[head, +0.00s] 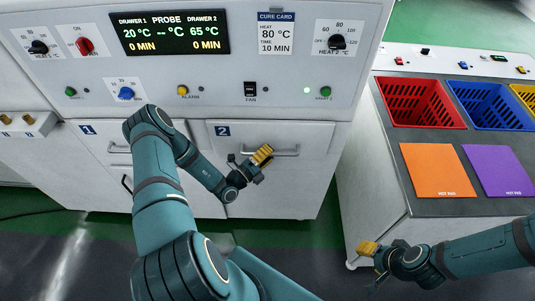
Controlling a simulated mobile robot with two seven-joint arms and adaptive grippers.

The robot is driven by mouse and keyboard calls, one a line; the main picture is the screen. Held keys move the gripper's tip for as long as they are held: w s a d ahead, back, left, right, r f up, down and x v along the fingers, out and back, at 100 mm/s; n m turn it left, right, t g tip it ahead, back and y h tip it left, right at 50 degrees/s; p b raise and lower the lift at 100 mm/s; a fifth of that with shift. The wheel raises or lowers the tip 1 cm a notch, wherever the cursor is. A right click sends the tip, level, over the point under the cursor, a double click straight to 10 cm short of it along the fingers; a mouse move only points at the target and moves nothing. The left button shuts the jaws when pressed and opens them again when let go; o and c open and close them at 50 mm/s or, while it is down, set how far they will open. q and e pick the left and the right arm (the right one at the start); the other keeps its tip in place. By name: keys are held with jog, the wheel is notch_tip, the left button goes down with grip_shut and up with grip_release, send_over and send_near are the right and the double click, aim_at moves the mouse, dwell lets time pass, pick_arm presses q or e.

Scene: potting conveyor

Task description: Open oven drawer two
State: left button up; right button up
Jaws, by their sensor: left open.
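Oven drawer two (273,182) is a white front with a dark "2" label (222,130), in the right half of the oven. It looks shut, flush with the front around it. Its bar handle (286,152) runs across near the top. My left gripper (262,155), with yellow fingertips, is open at the left end of this handle; I cannot tell whether it touches the bar. My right gripper (368,248) is low at the right, away from the drawer, beside the side table; its finger opening is not clear.
The oven panel (200,50) above has knobs, a display reading drawer 2 at 65 °C, and a lit green light by START 2. Drawer one (95,150) is at the left, partly behind my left arm. A side table (425,205) with red and blue bins and hot pads stands right.

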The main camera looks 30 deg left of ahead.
pick_arm(q)
grip_shut()
jog(key=s+d+p, duration=0.1)
jog(key=s+d, duration=0.6)
jog(key=s, duration=0.4)
jog(key=s+d+p, duration=0.1)
jog(key=s+d, duration=0.6)
jog(key=s, duration=0.4)
jog(key=shift+s+p, duration=0.3)
jog(key=shift+s, duration=0.05)
jog(key=shift+r, duration=0.1)
